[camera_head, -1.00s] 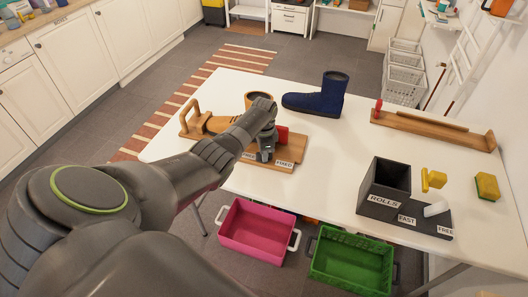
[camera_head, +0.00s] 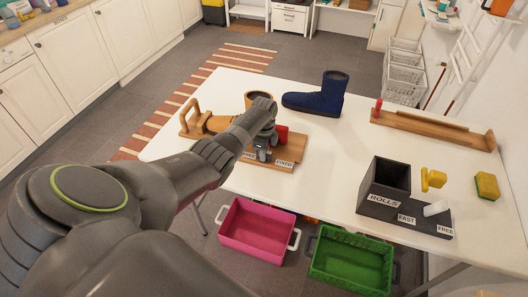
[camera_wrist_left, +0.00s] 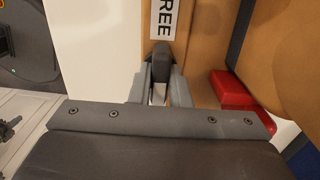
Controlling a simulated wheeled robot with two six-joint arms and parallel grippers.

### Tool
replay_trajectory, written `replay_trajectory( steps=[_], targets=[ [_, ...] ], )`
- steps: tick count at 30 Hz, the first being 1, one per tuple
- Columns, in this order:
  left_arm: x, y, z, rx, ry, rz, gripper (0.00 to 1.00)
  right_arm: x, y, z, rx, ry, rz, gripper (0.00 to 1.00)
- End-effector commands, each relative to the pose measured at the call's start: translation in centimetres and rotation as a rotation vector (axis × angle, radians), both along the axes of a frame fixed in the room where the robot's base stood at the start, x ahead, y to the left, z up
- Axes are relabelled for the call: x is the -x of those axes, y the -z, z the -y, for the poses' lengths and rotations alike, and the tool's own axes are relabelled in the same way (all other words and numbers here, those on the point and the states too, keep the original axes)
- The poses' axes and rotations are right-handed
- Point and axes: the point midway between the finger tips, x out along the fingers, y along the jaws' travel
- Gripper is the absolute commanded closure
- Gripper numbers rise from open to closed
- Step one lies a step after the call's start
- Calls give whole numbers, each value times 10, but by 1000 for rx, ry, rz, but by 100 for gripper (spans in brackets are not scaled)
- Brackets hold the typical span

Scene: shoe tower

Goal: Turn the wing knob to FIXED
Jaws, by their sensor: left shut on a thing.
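The wooden board (camera_head: 286,150) lies on the white table and carries a FIXED label (camera_head: 284,162) at its front. A FREE label (camera_wrist_left: 163,18) shows in the left wrist view, just beyond the dark grey wing knob (camera_wrist_left: 161,62). My left gripper (camera_head: 262,152) reaches down over the board's front and is shut on the wing knob; its fingers (camera_wrist_left: 160,88) sit on either side of it in the left wrist view. The arm and gripper hide most of the knob in the head view. My right gripper is not in view.
A red block (camera_head: 282,135) and a tan boot (camera_head: 217,124) are close to my left gripper. A blue boot (camera_head: 318,98) stands behind. A dark ROLLS box (camera_head: 385,180) is at right, and a pink crate (camera_head: 257,230) and green crate (camera_head: 350,262) are below the front edge.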

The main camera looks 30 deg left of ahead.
Motion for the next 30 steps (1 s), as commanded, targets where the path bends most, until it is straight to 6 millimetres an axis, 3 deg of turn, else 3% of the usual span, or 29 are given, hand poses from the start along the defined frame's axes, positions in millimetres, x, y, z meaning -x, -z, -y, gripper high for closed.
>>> replay_trajectory(
  steps=[10,11,15,25,30],
  targets=[
    [-1,-1,0,0,5,2,100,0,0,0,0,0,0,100],
    [-1,-1,0,0,5,2,80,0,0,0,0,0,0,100],
    [0,0,0,0,4,2,62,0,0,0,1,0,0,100],
    [0,-2,0,0,3,1,62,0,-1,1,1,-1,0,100],
    [-1,-17,-1,-1,3,3,62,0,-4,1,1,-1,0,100]
  ],
)
